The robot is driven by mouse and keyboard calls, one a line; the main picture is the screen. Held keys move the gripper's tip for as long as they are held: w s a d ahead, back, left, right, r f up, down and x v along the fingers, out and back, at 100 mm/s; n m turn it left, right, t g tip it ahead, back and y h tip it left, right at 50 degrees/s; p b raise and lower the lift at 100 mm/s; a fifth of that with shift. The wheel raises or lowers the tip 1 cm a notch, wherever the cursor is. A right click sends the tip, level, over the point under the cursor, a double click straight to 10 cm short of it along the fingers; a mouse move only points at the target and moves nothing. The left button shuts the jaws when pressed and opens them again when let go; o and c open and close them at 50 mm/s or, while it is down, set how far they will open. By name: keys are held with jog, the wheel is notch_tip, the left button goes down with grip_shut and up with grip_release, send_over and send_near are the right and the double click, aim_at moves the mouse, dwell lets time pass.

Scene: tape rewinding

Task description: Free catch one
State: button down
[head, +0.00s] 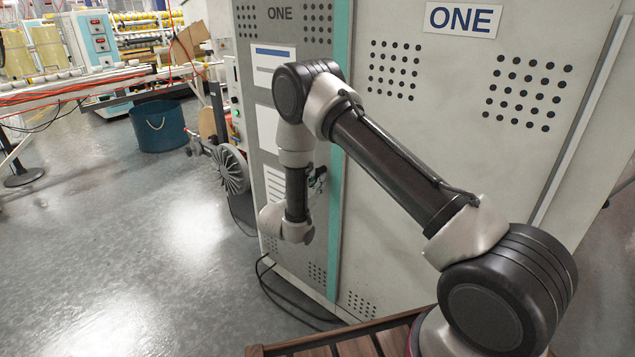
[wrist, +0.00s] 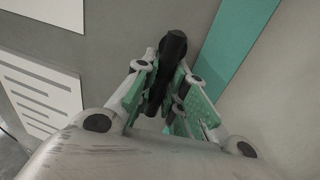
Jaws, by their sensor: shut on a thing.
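The grey cabinet (head: 395,150) bears two "ONE" labels, one on its left panel and one (head: 462,19) on its right panel. A teal strip (head: 340,200) runs down between the panels; it also shows in the wrist view (wrist: 235,45). In the wrist view, a black catch handle (wrist: 174,45) stands out beside the teal strip. My gripper (wrist: 164,80) is shut on the handle, with its green-padded fingers on either side. In the head view my gripper (head: 318,178) is at the cabinet front, mostly hidden by my arm, and the handle cannot be made out.
White printed sheets (head: 272,65) are on the left panel. A wheel (head: 229,170) and dark cables (head: 280,300) lie close to the cabinet's left side and foot. A blue bucket (head: 159,126) stands farther back. The floor (head: 130,240) at left is open.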

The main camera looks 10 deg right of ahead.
aim_at(319, 166)
jog(key=shift+w+a+r, duration=0.15)
jog(key=shift+w+r, duration=0.15)
jog(key=shift+r, duration=0.35)
jog(key=shift+w+a+r+m+g+h, duration=0.2)
jog(key=shift+m+h, duration=0.45)
jog(key=shift+m, duration=2.2)
jog(key=shift+w+a+r+m+h, duration=0.1)
jog(key=shift+w+r+m+h, duration=0.4)
jog(key=shift+m, duration=2.4)
jog(key=shift+w+a+r+m+g+h, duration=0.15)
jog(key=shift+m+h, duration=0.6)
jog(key=shift+m, duration=2.1)
jog(key=shift+f+m, duration=0.1)
jog(key=shift+m, duration=0.2)
jog(key=shift+s, duration=0.1)
jog(key=c, duration=1.5)
grip_release()
jog(key=shift+o, duration=0.2)
jog(key=shift+s+d, duration=0.15)
